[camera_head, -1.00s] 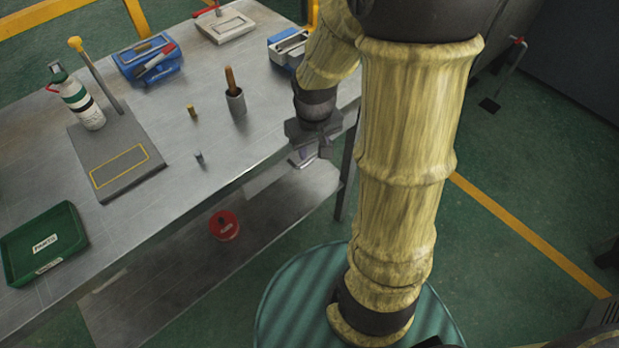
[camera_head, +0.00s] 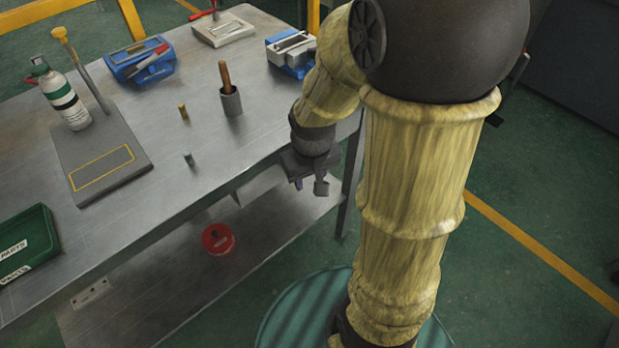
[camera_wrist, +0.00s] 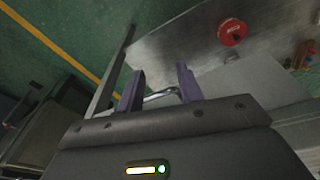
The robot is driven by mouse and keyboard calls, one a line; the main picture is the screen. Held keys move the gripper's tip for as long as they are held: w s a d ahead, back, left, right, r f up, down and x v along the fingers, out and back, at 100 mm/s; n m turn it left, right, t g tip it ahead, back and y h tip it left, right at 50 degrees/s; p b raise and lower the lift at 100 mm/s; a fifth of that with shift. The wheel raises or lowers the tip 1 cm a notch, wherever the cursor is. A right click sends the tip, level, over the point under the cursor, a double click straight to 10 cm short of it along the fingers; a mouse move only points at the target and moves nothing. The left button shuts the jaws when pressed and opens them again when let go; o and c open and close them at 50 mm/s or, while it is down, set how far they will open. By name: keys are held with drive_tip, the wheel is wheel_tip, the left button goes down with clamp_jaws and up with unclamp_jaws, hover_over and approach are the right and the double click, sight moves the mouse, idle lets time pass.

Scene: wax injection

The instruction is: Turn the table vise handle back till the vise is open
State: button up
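The table vise (camera_head: 291,47), blue with pale metal jaws, sits at the far right end of the metal table, partly hidden by my arm. I cannot make out its handle or jaw gap in the head view. My gripper (camera_head: 310,186) points down beside the table's right front edge, nearer the camera than the vise and apart from it. In the wrist view my gripper (camera_wrist: 160,82) has two purple fingers standing well apart. A curved bright metal bar (camera_wrist: 161,95) shows between them; I cannot tell whether it is the vise handle or whether the fingers touch it.
The table (camera_head: 215,135) holds a grey cup (camera_head: 231,102), a grey plate with a post (camera_head: 120,175), a bottle (camera_head: 68,100), a blue case (camera_head: 140,60) and a green tray (camera_head: 25,245). A red container (camera_head: 218,239) stands on the lower shelf. Green floor lies right.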

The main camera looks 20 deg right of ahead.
drive_tip(key=shift+m+t, duration=0.3)
drive_tip(key=s+a, duration=0.1)
drive_tip(key=s+a+r, duration=0.1)
drive_tip(key=s, duration=0.1)
drive_tip(key=shift+s, duration=0.15)
